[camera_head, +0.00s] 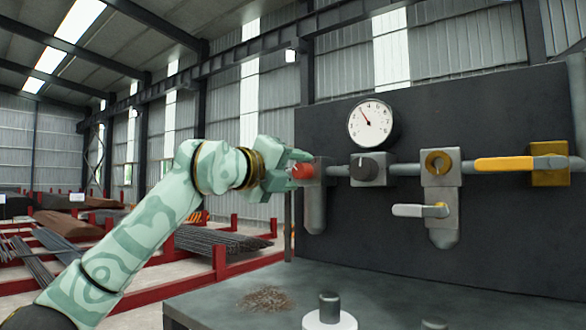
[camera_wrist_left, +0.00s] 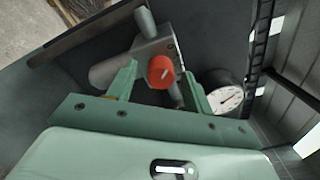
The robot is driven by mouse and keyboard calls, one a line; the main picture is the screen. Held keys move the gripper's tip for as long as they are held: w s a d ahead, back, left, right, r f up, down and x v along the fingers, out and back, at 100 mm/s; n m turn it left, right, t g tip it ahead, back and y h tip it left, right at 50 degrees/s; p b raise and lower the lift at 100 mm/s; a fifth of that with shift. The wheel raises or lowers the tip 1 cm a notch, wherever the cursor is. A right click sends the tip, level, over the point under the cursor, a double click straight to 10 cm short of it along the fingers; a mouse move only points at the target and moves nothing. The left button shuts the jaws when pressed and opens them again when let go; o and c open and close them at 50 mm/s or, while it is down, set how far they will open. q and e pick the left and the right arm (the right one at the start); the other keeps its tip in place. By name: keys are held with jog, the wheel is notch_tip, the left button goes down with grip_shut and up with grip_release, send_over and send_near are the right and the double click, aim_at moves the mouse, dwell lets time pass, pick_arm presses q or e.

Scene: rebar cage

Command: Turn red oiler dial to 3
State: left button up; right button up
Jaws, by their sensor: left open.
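The red oiler dial (camera_head: 302,171) sits on a grey block at the left end of the pipe on the dark panel. My right gripper is not in view.
A round gauge (camera_head: 371,122), a black knob (camera_head: 369,168), a brass-ringed valve (camera_head: 438,162), a white lever (camera_head: 420,210) and a yellow lever (camera_head: 503,164) are on the panel to the right.

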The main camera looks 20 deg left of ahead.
pick_arm(q)
jog(key=shift+s, duration=0.1)
jog(key=c, duration=1)
jog(key=shift+o, duration=0.2)
jog(key=shift+m, duration=0.3)
jog(key=m, duration=0.3)
jog(key=shift+m+b, duration=0.4)
jog(key=m, duration=0.4)
jog(key=shift+r+y, duration=0.1)
jog(key=shift+y, duration=0.2)
jog(key=m, duration=0.4)
jog(key=shift+d, duration=0.1)
jog(key=shift+m+y, duration=0.5)
jog(key=shift+m, duration=1.8)
